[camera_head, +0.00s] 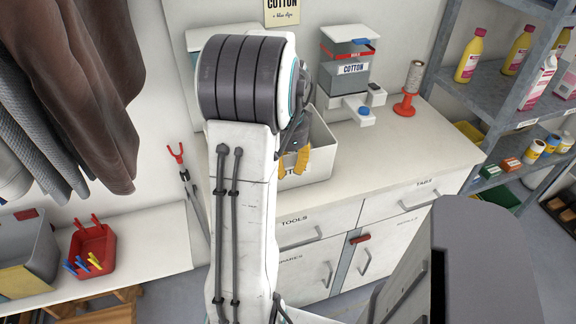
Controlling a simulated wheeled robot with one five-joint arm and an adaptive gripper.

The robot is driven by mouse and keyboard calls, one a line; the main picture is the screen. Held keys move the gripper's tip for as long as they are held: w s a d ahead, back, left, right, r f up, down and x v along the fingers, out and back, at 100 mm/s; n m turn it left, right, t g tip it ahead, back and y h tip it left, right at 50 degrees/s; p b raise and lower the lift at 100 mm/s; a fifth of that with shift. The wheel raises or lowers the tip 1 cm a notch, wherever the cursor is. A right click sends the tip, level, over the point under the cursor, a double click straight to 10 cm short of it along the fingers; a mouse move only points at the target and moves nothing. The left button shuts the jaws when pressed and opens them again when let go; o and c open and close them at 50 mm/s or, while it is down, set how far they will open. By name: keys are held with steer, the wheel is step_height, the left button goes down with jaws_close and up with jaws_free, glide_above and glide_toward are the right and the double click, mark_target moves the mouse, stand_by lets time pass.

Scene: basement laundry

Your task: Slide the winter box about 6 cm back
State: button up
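A white open-topped box (322,152) stands on the counter behind my arm. Its front label is mostly covered, so I cannot read whether it is the winter box. My arm hides the box's left part.
The white counter (420,150) is clear right of the box. A grey shelf (490,85) with bottles is at right. A red caddy (92,250) sits on the left bench.

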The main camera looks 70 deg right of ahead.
jaws_close()
steer(key=shift+o, duration=1.5)
jaws_free()
steer(key=shift+r, duration=0.1)
step_height(320, 180, up, 12)
